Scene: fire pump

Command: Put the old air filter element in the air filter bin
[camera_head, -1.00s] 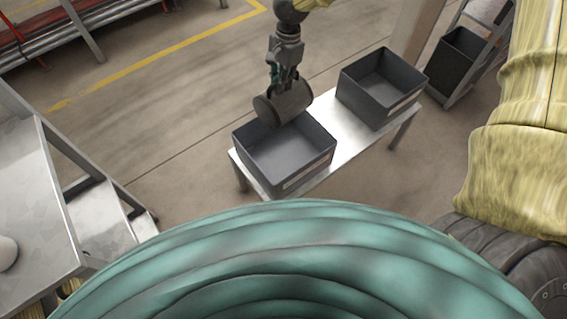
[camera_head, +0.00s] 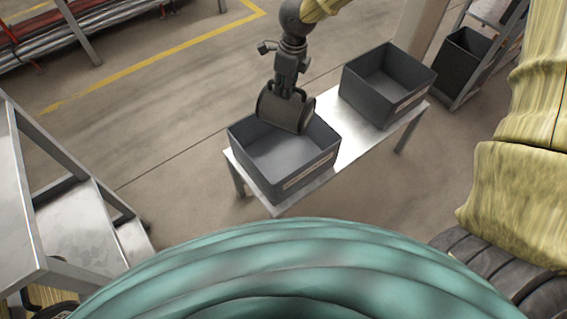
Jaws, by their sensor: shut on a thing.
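My gripper (camera_head: 289,92) is shut on the old air filter element (camera_head: 284,111), a dark grey-brown cylinder. The element is tilted and hangs over the back part of the left grey bin (camera_head: 310,167). Its lower right end overlaps the bin's opening in the picture; I cannot tell whether it is below the rim or touching it. The left bin looks otherwise empty. A second grey bin (camera_head: 409,101) stands open and empty to the right. Both bins have a pale label on the front, too small to read, so I cannot tell which is the air filter bin.
Both bins stand on a metal table (camera_head: 352,148) with bare top between them. A dark container (camera_head: 461,66) sits on a rack at the upper right. Metal shelving (camera_head: 75,215) stands at the left. The floor behind the table is clear.

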